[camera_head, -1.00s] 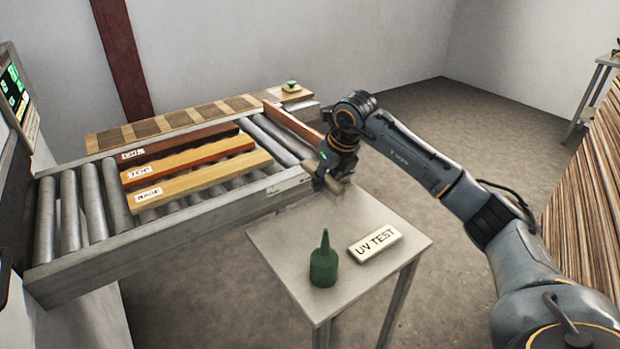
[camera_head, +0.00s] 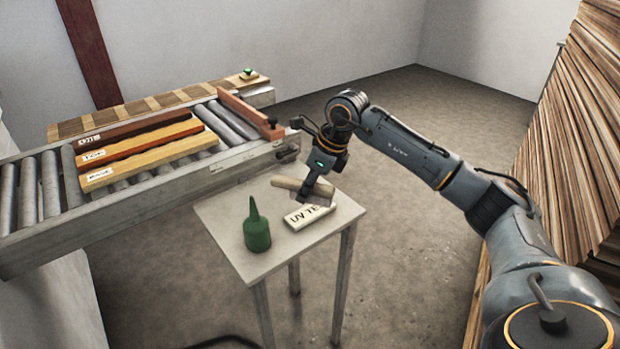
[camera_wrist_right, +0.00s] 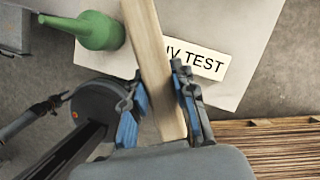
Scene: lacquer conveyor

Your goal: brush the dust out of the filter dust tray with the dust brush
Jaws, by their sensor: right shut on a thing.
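My right gripper (camera_head: 318,190) is shut on a pale wooden bar, which looks like the handle of the dust brush (camera_head: 292,184). It holds the bar above the small table, near the UV TEST block. In the right wrist view the brush (camera_wrist_right: 152,45) runs up between the blue-padded fingers (camera_wrist_right: 158,90); no bristles can be made out. I cannot make out the filter dust tray in these frames. My left gripper is not in view.
The small table (camera_head: 225,208) bears a green bottle (camera_head: 257,232) and the UV TEST block (camera_head: 308,216). The roller conveyor (camera_head: 225,165) with labelled boards (camera_head: 145,168) stands behind at left. Stacked wood (camera_head: 565,150) is at right. Open floor (camera_head: 420,260) lies between.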

